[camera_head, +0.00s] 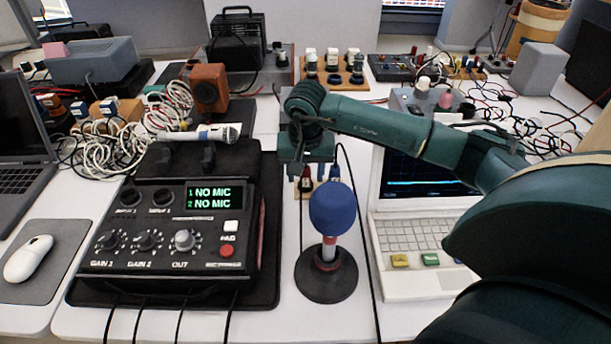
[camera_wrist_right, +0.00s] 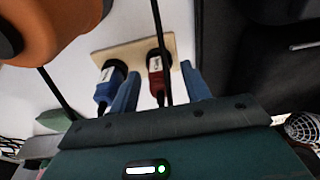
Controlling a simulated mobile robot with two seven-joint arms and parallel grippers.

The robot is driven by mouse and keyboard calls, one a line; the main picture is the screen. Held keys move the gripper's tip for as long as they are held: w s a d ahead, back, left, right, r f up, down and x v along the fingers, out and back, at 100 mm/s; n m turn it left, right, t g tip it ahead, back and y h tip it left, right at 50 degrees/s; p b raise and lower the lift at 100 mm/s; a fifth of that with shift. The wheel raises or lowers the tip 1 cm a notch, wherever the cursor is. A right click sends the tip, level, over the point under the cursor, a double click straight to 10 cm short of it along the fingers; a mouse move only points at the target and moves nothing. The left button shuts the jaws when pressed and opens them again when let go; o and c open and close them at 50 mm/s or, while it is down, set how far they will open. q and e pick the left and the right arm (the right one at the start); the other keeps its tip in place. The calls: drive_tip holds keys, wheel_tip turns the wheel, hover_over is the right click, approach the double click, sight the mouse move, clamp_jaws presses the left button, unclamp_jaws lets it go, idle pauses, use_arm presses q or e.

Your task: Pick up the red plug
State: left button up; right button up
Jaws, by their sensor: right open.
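The red plug (camera_head: 306,184) stands in a small wooden holder beside a blue plug (camera_head: 335,172). In the right wrist view the red plug (camera_wrist_right: 157,78) shows between the two fingers of my right gripper (camera_wrist_right: 160,84), with a gap on either side. The blue plug (camera_wrist_right: 107,86) is just outside the left finger there. The light wooden holder (camera_wrist_right: 137,53) lies behind both plugs. In the head view my right gripper (camera_head: 309,170) points down over the holder, open and empty. It partly hides the holder. My left gripper is not in view.
A blue-topped microphone (camera_head: 332,208) on a round black base stands in front of the plugs. A black audio box (camera_head: 180,232) reading "NO MIC" is left, a white laptop (camera_head: 425,237) right. Black cables run past the holder. An orange box (camera_head: 208,88) sits behind left.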

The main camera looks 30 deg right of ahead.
drive_tip(key=shift+f, duration=0.15)
clamp_jaws()
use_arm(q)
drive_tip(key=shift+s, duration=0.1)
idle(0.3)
